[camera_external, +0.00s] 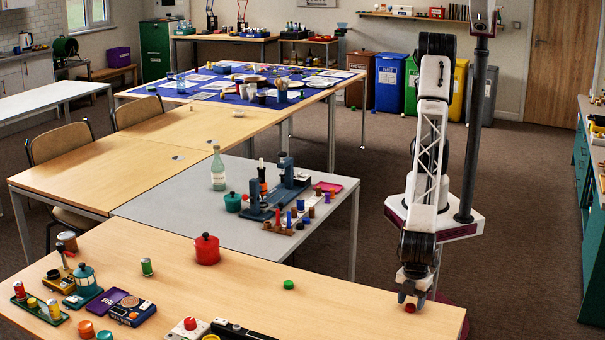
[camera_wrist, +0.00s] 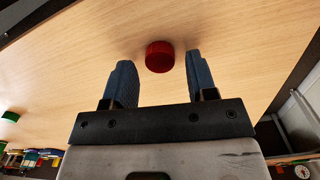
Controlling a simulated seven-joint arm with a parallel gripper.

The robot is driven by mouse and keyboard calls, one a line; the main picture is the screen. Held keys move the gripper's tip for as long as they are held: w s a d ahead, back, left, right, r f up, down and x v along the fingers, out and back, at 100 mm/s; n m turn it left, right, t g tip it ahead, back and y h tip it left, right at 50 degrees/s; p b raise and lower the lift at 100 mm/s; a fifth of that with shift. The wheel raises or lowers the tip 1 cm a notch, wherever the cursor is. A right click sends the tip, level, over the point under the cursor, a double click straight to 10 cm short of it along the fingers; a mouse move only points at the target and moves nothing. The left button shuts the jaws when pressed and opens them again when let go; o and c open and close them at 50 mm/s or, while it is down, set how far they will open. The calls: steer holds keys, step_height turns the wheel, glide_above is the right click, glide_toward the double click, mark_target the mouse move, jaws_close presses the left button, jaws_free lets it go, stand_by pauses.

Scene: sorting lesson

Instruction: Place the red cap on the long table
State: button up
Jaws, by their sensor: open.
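The red cap (camera_wrist: 160,56) is a short red cylinder on a pale wooden tabletop (camera_wrist: 90,50). In the external view the red cap (camera_external: 410,309) is at the right end of the front wooden table (camera_external: 330,305), directly under my gripper (camera_external: 411,299). A longer run of wooden tables (camera_external: 130,150) stretches back at the left. I cannot tell which is the long table.
A green cap (camera_external: 289,285) and a red pot (camera_external: 207,249) stand on the front table, with several tins and gadgets at its left. A grey table (camera_external: 180,215) behind holds a bottle (camera_external: 218,168) and a blue device (camera_external: 285,190). The front table's middle is mostly clear.

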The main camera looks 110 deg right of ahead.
mark_target(411, 306)
step_height(411, 306, up, 11)
stand_by(0.5)
stand_by(0.5)
stand_by(0.4)
